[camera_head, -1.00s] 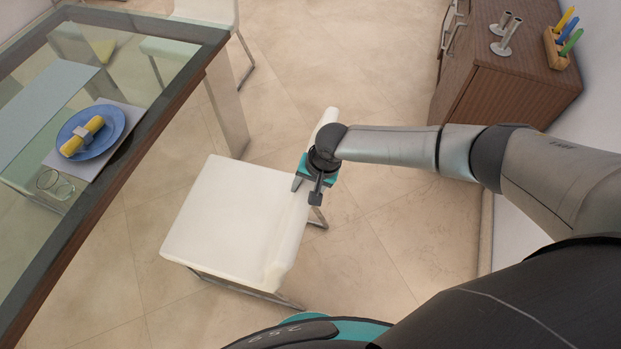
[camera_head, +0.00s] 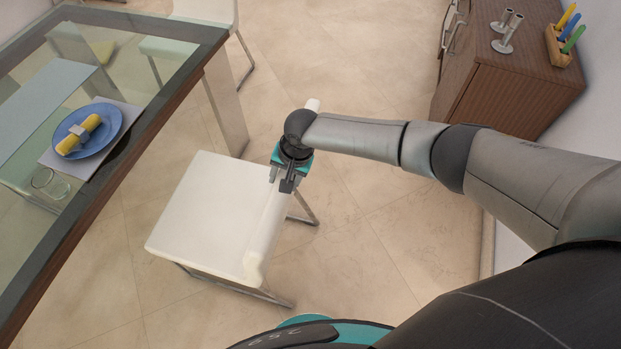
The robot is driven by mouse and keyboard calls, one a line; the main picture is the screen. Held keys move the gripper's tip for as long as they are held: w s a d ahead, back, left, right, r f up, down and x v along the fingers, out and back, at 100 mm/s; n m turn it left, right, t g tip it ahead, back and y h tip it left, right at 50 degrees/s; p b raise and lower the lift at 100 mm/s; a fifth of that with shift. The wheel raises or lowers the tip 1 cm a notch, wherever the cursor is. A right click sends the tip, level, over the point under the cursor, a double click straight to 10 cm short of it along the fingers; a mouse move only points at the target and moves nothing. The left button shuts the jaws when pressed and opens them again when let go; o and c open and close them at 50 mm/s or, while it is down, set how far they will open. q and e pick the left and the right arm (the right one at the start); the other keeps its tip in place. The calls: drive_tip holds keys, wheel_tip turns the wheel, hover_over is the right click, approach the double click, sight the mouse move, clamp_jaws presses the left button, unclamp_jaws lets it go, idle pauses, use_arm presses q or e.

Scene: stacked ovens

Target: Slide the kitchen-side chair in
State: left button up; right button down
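A white chair (camera_head: 203,214) with metal legs stands on the tiled floor, to the right of the glass-topped dining table (camera_head: 150,118). Its seat is a short gap away from the table's edge, and its backrest is on the right side. My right gripper (camera_head: 286,184) is at the top of the backrest, seen from above. The wrist hides most of the contact, so I cannot tell whether the fingers are closed on the backrest or only against it. My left gripper is not in view.
A blue plate (camera_head: 88,131) with a yellow napkin and glasses (camera_head: 50,183) sit at the table's near side. Another white chair (camera_head: 206,12) stands at the table's far end. A wooden cabinet (camera_head: 505,85) is at the upper right. The floor between is clear.

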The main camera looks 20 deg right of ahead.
drive_tip(key=shift+w+a+f+b, duration=0.1)
drive_tip(key=shift+w+a+b, duration=0.25)
drive_tip(key=shift+a, duration=0.35)
drive_tip(key=shift+w+a+f+b, duration=0.1)
drive_tip(key=shift+w+a+b, duration=0.2)
drive_tip(key=shift+a, duration=0.4)
drive_tip(key=w+a+b, duration=0.5)
drive_tip(key=a+b, duration=0.2)
drive_tip(key=shift+a, duration=0.2)
drive_tip(key=shift+w+r, duration=0.1)
